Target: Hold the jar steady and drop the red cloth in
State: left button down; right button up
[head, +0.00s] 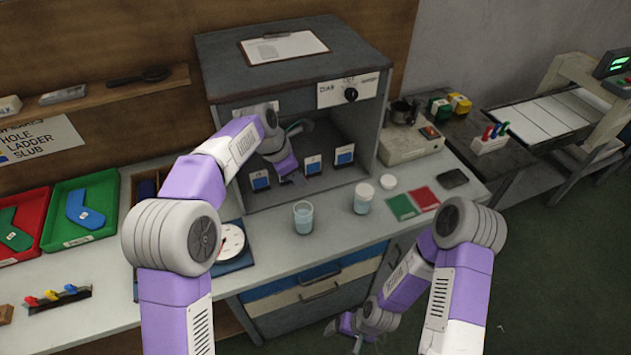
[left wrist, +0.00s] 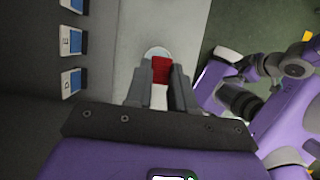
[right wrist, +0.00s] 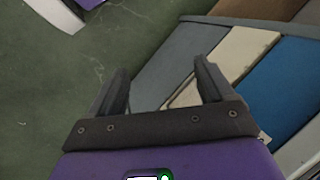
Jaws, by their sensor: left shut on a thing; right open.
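My left gripper (head: 290,176) reaches down at the front of the grey booth. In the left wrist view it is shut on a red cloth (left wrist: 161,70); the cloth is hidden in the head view. Beyond the cloth is a pale round rim (left wrist: 156,51); which vessel it belongs to I cannot tell. Two clear vessels with bluish contents stand on the counter: a glass (head: 303,218) and a jar (head: 363,198), with a white lid (head: 388,181) beside the jar. My right gripper (head: 357,326) is open and empty, low before the drawers; its fingers show in the right wrist view (right wrist: 160,72).
Several labelled blue-faced stands (head: 313,165) stand in the booth. A dial scale (head: 231,240) is left of the glass. Green and red squares (head: 402,207) and a dark slab (head: 453,178) lie right of the jar. Drawers (head: 310,292) are below the counter.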

pick_arm(q)
jog(key=shift+s, duration=0.1)
pick_arm(e)
jog(key=shift+o, duration=0.8)
jog(key=shift+w+r+m, duration=0.25)
jog(key=shift+w+m, duration=0.2)
jog(key=shift+m, duration=0.15)
pick_arm(q)
jog(key=shift+s, duration=0.15)
pick_arm(e)
jog(key=w+a+r+m+y, duration=0.45)
jog(key=w+r+m, duration=0.25)
jog(key=r, duration=0.2)
jog(key=w+a+r+m+y, duration=0.3)
jog(key=w+a+r+m, duration=0.25)
jog(key=w+r, duration=0.3)
jog(key=m+t, duration=0.6)
send_near(312, 215)
jog(key=f, duration=0.1)
jog(key=shift+y, duration=0.35)
jog(key=x, duration=1.3)
jog(key=shift+w+d, duration=0.15)
